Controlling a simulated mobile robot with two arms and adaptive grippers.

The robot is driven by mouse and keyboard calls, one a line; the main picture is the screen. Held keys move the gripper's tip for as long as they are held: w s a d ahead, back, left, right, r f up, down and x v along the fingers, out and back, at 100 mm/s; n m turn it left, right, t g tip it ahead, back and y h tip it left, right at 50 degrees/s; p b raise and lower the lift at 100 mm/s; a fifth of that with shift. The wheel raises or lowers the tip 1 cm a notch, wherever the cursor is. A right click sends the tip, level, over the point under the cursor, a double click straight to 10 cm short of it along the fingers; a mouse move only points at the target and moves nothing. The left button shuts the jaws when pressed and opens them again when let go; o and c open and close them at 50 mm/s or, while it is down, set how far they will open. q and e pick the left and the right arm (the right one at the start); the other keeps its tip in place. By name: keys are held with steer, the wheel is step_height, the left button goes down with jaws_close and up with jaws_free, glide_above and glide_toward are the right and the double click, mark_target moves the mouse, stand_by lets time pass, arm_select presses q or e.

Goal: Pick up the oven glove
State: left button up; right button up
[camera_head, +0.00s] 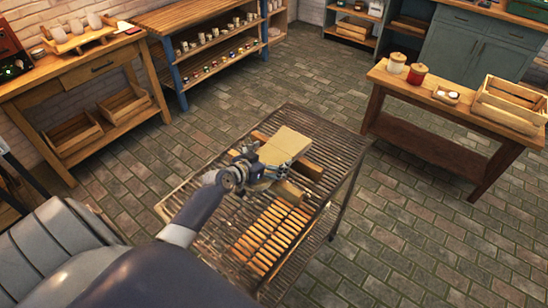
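A pale tan, flat, squarish thing (287,143) shows at the tip of my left gripper, above the slatted metal rack table; it may be the oven glove, but its shape is not clear enough to be sure. My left gripper (268,174) reaches in from the lower left over the middle of the rack and meets the near edge of the tan thing. The fingers are small and partly hidden against it, so I cannot tell whether they grip it or only touch it. My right gripper is not in view.
The rack table (345,150) holds wooden bars and a slatted wooden piece (270,238). A wooden table (440,95) at right bears jars and a crate (508,104). A workbench (85,68) and shelves of cups (215,50) stand at left. Brick floor is clear between.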

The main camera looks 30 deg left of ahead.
arm_select(q)
steer(key=c, duration=0.7)
